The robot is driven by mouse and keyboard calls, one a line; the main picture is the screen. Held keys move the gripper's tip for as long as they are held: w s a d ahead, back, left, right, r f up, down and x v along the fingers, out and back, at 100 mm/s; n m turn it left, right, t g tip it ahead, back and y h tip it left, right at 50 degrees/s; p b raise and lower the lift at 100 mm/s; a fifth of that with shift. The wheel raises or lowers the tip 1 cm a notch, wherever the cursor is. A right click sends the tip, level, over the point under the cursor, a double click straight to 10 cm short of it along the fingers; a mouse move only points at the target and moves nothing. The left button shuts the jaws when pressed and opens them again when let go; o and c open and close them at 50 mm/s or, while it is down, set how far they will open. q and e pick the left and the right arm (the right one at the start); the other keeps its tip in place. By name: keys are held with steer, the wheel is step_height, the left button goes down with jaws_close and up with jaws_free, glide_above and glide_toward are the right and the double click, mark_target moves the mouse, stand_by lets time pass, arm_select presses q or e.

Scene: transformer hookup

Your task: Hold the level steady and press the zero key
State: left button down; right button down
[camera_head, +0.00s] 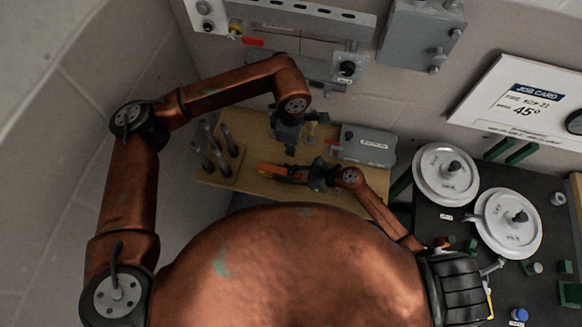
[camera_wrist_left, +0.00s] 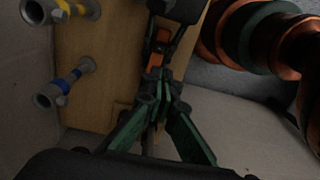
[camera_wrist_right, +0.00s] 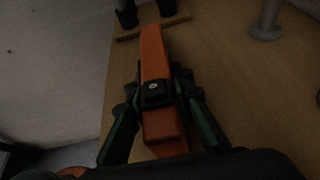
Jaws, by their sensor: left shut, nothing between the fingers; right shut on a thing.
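The level is an orange bar (camera_wrist_right: 158,80) with a small dark unit on its upper face, over the wooden board. In the right wrist view my right gripper (camera_wrist_right: 160,95) is shut on it, with fingers on both sides. The level also shows in the head view (camera_head: 272,169). My right gripper (camera_head: 318,176) is at its right end there. My left gripper (camera_head: 290,145) is above the level, pointing down. In the left wrist view its fingertips (camera_wrist_left: 155,85) are together and empty, close to the orange bar (camera_wrist_left: 161,42). The zero key's marking is too small to read.
A wooden board (camera_head: 255,130) carries several dark upright pegs (camera_head: 222,150) at left. A grey box (camera_head: 368,145) stands at its right. White spools (camera_head: 446,174) stand on the dark bench at right. A job card (camera_head: 530,105) reads 45°. Wall fittings are behind.

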mark_target(291, 173)
arm_select(q)
steer(key=shift+f, duration=0.1)
step_height(291, 173, down, 14)
steer(key=shift+r, duration=0.1)
stand_by(0.4)
steer(key=shift+s+f, duration=0.1)
steer(key=shift+f, duration=1)
step_height(291, 173, up, 15)
steer(key=shift+f, duration=0.2)
steer(key=shift+d, duration=0.1)
arm_select(e)
steer(key=c, duration=1.6)
jaws_free()
